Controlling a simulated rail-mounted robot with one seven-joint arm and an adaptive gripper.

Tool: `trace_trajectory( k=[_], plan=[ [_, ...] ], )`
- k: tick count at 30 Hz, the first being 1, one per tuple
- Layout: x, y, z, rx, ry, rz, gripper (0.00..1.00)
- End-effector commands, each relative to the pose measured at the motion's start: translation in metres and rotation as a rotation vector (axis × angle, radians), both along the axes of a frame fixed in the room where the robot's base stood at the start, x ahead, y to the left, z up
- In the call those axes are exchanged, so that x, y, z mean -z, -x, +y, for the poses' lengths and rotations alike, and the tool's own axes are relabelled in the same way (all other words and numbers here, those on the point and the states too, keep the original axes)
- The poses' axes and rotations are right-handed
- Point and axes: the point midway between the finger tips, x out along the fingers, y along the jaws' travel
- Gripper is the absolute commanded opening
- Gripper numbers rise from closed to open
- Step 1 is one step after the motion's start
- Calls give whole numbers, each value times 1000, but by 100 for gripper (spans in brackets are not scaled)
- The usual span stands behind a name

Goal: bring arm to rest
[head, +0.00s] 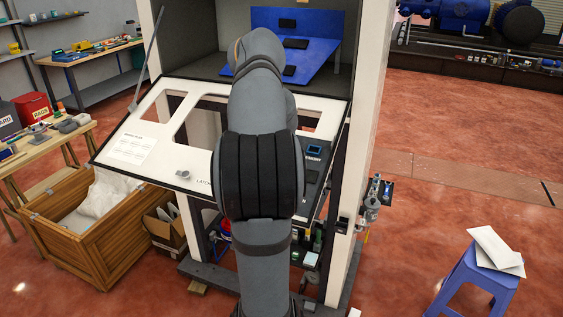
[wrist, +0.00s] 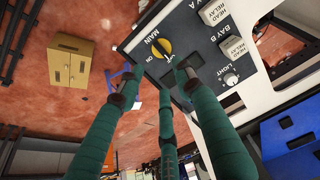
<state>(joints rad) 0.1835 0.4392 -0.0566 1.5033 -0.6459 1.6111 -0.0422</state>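In the head view my grey arm rises through the middle and reaches over the dispenser cabinet's tilted white panel (head: 150,115); my gripper is hidden there. In the wrist view my gripper (wrist: 158,84) shows green fingers with dark tips, spread apart with nothing between them.
The cabinet's right post (head: 370,110) stands close to the arm. A blue board (head: 310,60) is inside the cabinet. A wooden crate (head: 100,245) and workbench (head: 50,150) stand left. A blue stool (head: 470,285) with papers stands right; floor between is mostly clear.

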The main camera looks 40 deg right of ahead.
Motion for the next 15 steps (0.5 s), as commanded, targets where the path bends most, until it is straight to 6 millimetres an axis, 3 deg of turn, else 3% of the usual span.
trace_trajectory(
  k=[9, 15],
  plan=[
    [4, -1, -2, 0, 0, 1, 35],
    [29, -5, -10, 0, -2, 6, 35]
  ],
)
